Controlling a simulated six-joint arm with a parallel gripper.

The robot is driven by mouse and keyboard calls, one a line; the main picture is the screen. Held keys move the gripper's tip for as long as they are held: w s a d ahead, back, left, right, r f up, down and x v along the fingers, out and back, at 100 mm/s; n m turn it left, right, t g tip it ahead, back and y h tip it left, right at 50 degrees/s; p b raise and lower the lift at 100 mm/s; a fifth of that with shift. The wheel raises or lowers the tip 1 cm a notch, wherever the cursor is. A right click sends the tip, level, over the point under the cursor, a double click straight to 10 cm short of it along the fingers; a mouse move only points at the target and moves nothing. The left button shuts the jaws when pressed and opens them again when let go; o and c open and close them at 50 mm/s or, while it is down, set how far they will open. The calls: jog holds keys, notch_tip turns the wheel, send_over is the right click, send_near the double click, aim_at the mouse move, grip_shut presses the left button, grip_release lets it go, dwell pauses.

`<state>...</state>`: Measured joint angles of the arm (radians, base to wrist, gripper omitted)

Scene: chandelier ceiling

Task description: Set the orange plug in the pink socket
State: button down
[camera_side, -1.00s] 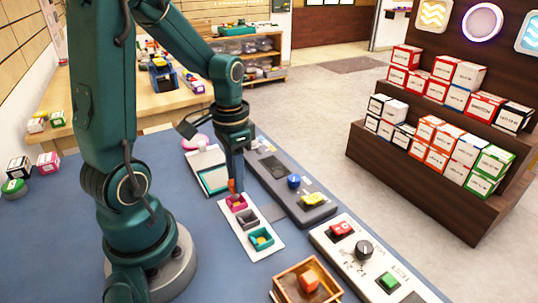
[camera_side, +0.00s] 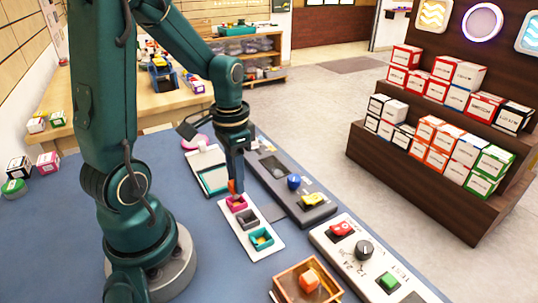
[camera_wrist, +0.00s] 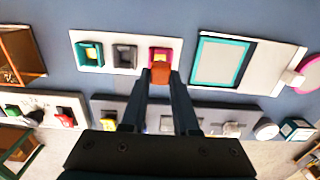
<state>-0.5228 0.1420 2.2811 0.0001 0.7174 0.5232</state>
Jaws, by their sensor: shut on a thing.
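The orange plug (camera_wrist: 161,74) is held between the two fingers of my gripper (camera_wrist: 160,80) in the wrist view. The plug also shows in the side view (camera_side: 232,186), under my gripper (camera_side: 234,180), at the pink socket. The pink socket (camera_side: 237,203) is at the far end of a white strip (camera_side: 247,228). In the wrist view the plug overlaps the near side of the pink socket (camera_wrist: 166,54). I cannot tell whether the plug touches the socket or hangs just above it. My fingers hide part of the plug.
A grey socket (camera_side: 247,217) and a teal socket (camera_side: 261,239) share the strip. A grey panel with a blue knob (camera_side: 294,182) lies to the right. A wooden tray holds an orange block (camera_side: 309,280). A clipboard (camera_side: 211,178) lies behind the strip. Blue table surface is free to the left.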

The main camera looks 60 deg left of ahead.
jog(key=shift+f, duration=0.15)
jog(key=shift+f, duration=0.3)
jog(key=shift+f, duration=0.55)
dwell(0.8)
jog(key=c, duration=0.6)
grip_release()
jog(key=shift+o, duration=0.4)
jog(key=o, duration=0.3)
jog(key=shift+o, duration=0.2)
jog(key=shift+r, duration=0.1)
